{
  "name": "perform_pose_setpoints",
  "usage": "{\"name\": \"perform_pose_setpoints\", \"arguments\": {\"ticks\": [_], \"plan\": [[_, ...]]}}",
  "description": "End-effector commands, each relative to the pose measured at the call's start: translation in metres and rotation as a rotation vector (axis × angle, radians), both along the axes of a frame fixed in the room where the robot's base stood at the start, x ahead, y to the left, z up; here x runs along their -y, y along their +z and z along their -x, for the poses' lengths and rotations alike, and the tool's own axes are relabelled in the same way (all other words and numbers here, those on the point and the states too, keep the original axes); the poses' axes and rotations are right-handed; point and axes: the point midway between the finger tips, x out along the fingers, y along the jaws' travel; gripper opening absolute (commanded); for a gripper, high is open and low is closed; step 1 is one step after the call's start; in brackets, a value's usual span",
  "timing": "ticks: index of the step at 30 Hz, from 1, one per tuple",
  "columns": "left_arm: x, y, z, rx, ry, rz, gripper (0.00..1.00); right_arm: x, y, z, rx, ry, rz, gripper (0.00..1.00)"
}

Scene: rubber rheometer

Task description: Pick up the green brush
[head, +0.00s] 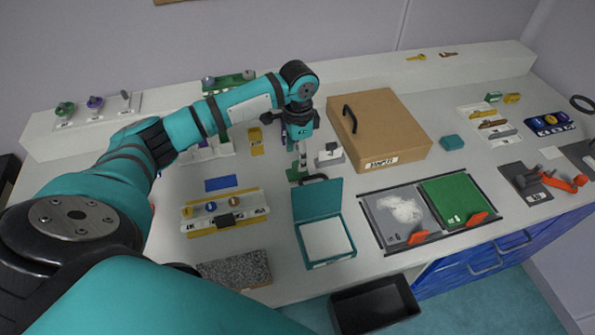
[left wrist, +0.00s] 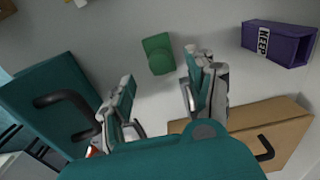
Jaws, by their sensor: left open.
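A small green block-like object (left wrist: 158,55), which I take to be the green brush, stands on the pale bench. In the left wrist view it lies beyond and between my fingertips, not touching them. In the head view a green piece (head: 293,175) shows just below my left gripper (head: 301,163), partly hidden by it. My left gripper (left wrist: 160,78) is open and empty, pointing down above the bench. No bristles can be made out. My right gripper is in neither view.
A teal case (head: 319,197) with raised lid and black handle stands close in front. A brown box (head: 385,115) is to the right. A purple KEEP box (left wrist: 278,42) stands near the green object. Mats (head: 370,225) with orange-handled tools lie front right.

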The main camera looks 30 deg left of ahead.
Motion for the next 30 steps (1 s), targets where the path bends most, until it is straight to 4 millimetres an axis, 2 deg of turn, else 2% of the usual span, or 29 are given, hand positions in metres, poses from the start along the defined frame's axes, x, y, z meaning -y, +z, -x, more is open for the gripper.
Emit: {"name": "perform_pose_setpoints", "arguments": {"ticks": [4, 10, 15, 19, 30], "plan": [[-0.001, -0.016, 0.002, -0.006, 0.001, 0.0, 0.57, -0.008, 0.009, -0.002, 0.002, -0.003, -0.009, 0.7], [-0.002, -0.045, 0.001, -0.004, 0.0, 0.0, 0.57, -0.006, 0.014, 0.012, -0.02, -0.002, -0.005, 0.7], [-0.002, -0.051, 0.001, -0.001, -0.001, -0.001, 0.57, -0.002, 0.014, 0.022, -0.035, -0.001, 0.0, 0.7], [-0.002, -0.051, 0.001, -0.001, -0.001, -0.001, 0.57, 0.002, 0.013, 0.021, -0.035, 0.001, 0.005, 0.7], [-0.002, -0.051, 0.001, -0.001, -0.001, -0.001, 0.08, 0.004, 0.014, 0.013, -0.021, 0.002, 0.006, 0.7]]}}
